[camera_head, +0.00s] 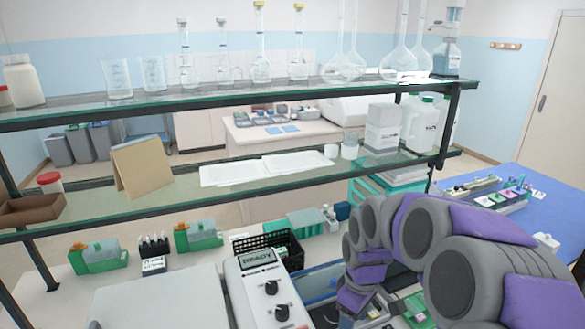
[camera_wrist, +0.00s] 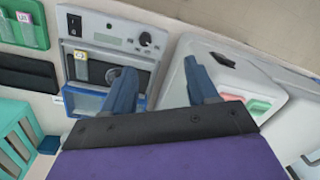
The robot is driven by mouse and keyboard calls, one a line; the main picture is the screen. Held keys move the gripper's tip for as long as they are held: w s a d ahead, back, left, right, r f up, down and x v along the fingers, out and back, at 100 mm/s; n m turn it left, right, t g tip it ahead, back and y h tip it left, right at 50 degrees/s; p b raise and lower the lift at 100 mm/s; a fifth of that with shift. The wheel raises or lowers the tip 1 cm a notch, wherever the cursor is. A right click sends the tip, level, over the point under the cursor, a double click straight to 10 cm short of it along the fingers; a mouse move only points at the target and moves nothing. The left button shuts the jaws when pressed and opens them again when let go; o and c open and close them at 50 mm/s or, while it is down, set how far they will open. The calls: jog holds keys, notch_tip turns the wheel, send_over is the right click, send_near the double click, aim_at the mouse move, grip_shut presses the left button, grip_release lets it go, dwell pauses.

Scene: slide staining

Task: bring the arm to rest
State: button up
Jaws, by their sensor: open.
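My gripper (camera_wrist: 160,85) shows in the wrist view with its two blue-grey fingers spread wide apart and nothing between them. It hangs over the bench equipment, with a grey panelled machine (camera_wrist: 115,42) beyond the left finger and a pale box with pink and green parts (camera_wrist: 245,95) by the right finger. In the head view my grey and purple arm reaches in from the lower right and bends down in front of the shelf. The gripper's fingers are not clear there.
A glass shelf rack (camera_head: 300,97) with flasks stands across the bench, close to my arm. A machine marked READY (camera_head: 262,290) and a black basket (camera_head: 268,249) are left of my arm. A blue table (camera_head: 535,205) stands at the right.

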jog(key=s+r+m+g+b, duration=0.1)
jog(key=s+m, duration=0.8)
jog(key=s, duration=1.9)
notch_tip(320, 180, up, 2)
jog(key=shift+s+a+r, duration=0.1)
jog(key=shift+s+a, duration=0.1)
jog(key=shift+a, duration=0.2)
